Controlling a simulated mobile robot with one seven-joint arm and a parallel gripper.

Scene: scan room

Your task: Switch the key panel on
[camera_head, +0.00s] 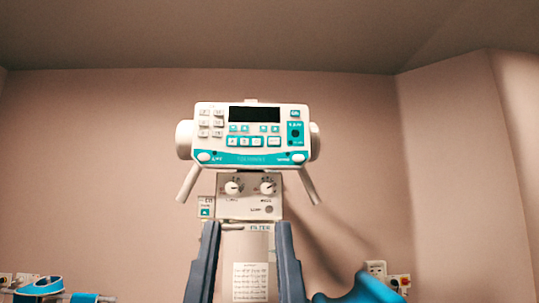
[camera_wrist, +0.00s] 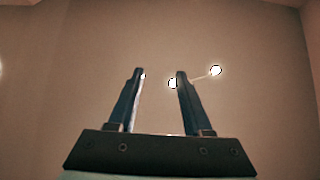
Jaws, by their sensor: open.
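The key panel (camera_head: 252,135) is a white and teal control box at the top of a stand in the head view. Its display (camera_head: 254,114) is dark. Several white keys are at its left and along its middle, with teal buttons beside them. A teal square with a dark round spot (camera_head: 295,133) is at its right, and a white oval knob sits at each lower corner. My gripper (camera_wrist: 158,76) is open and empty in the wrist view, its two dark fingers apart. I cannot make out the panel in the wrist view.
Below the panel, a white box with two round dials (camera_head: 250,196) sits above a labelled column (camera_head: 247,281) flanked by dark blue-grey uprights. A bright blue curved part (camera_head: 361,291) is at lower right. Wall sockets (camera_head: 377,268) are behind. Small bright spots (camera_wrist: 216,70) show in the wrist view.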

